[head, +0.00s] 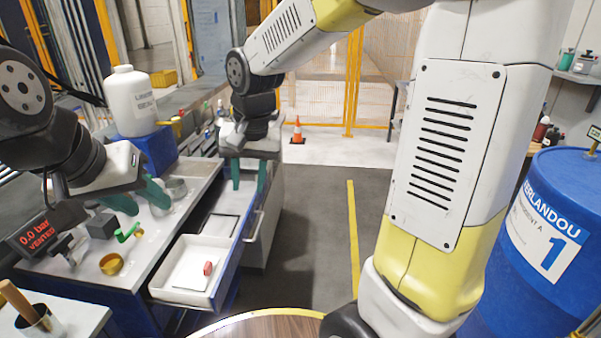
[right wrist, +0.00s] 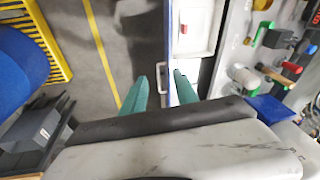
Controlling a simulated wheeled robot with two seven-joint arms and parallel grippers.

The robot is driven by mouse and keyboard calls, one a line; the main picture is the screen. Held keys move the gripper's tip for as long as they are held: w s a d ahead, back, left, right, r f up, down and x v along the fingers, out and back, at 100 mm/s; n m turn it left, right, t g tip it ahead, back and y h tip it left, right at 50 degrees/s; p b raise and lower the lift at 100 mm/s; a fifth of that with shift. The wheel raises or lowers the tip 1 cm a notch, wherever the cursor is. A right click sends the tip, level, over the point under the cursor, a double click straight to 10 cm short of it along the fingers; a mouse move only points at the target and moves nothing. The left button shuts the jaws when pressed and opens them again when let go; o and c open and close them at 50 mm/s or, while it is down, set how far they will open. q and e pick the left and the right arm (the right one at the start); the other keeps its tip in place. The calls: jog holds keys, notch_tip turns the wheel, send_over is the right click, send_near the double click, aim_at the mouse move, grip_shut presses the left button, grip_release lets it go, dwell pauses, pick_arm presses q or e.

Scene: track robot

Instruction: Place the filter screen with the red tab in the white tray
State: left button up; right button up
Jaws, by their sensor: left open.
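The white tray (head: 160,281) sits in the pulled-out drawer at the front of the workbench; part of it shows in the right wrist view (right wrist: 205,47). A small red tab (head: 208,268) lies inside it, on a pale flat piece that I cannot clearly tell from the tray floor. The red tab also shows in the right wrist view (right wrist: 184,29). My left gripper (head: 140,200) is open above the bench top, left of and behind the tray. My right gripper (head: 249,180) has its fingers apart above the drawer's far end, with nothing seen held between them.
A white jug (head: 133,102) stands on a blue box. A blue drum (head: 555,230) stands right. The floor between is clear.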

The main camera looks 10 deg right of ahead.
jog(key=s+d+r+n+t, duration=0.1)
jog(key=s+d+r+t, duration=0.1)
jog(key=s+d, duration=0.3)
jog(key=s+d+r+n+t, duration=0.1)
jog(key=s+d+r, duration=0.3)
jog(key=s+d, duration=0.2)
jog(key=shift+s+d+r+n+t+y, duration=0.2)
jog(key=shift+s+r+n+t+y, duration=0.15)
jog(key=shift+s, duration=0.6)
jog(key=shift+f, duration=0.1)
jog(key=shift+c, duration=0.3)
